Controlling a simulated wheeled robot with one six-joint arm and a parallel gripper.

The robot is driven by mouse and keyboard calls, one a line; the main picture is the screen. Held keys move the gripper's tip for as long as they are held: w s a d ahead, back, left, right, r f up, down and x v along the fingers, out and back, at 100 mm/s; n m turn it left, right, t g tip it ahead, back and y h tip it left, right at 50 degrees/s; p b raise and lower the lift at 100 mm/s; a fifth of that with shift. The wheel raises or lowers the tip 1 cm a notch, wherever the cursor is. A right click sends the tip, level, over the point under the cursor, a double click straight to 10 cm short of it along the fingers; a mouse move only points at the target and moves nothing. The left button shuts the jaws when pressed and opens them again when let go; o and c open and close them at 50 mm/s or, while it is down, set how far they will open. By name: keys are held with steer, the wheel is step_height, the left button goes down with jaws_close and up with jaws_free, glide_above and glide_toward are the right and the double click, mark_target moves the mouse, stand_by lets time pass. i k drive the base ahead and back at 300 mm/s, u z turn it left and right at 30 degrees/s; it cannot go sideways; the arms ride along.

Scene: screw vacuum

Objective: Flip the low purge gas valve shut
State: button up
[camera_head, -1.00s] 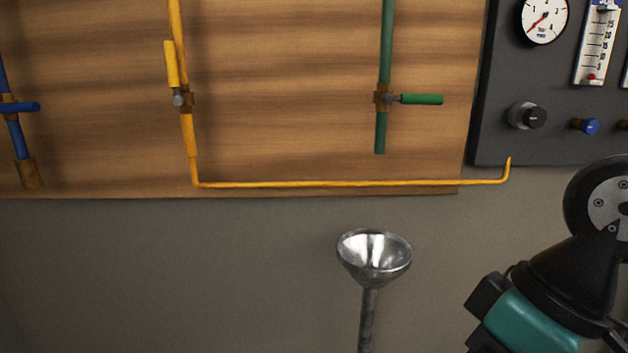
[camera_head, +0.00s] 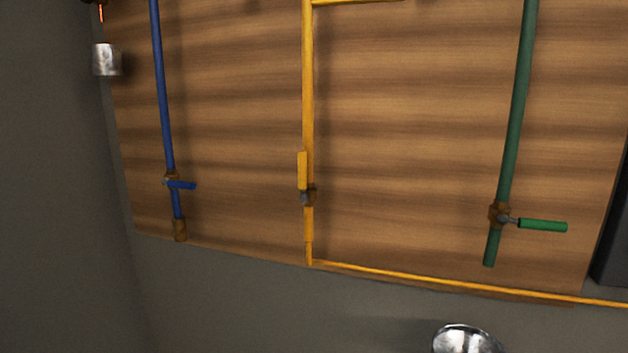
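Three pipe valves show on the wooden board, and no label tells which is the low purge gas valve. The yellow valve (camera_head: 303,172) has its lever upright, along its yellow pipe (camera_head: 308,95). The blue valve (camera_head: 181,185) on the left has its lever across its pipe. The green valve (camera_head: 542,225) on the right also has its lever across its pipe. My gripper is not in view, and nothing touches any of the three levers.
The wooden board (camera_head: 410,130) hangs on a grey wall. A yellow pipe runs right along its lower edge. A metal funnel (camera_head: 465,340) is cut off at the bottom. A small metal cup (camera_head: 106,60) hangs at the upper left. A dark panel (camera_head: 612,235) shows at the right edge.

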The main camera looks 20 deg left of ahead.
mark_target(305, 198)
steer(key=z, duration=1.5)
steer(key=k, duration=1)
steer(key=u, duration=1.55)
steer(key=i, duration=0.3)
steer(key=u, duration=0.05)
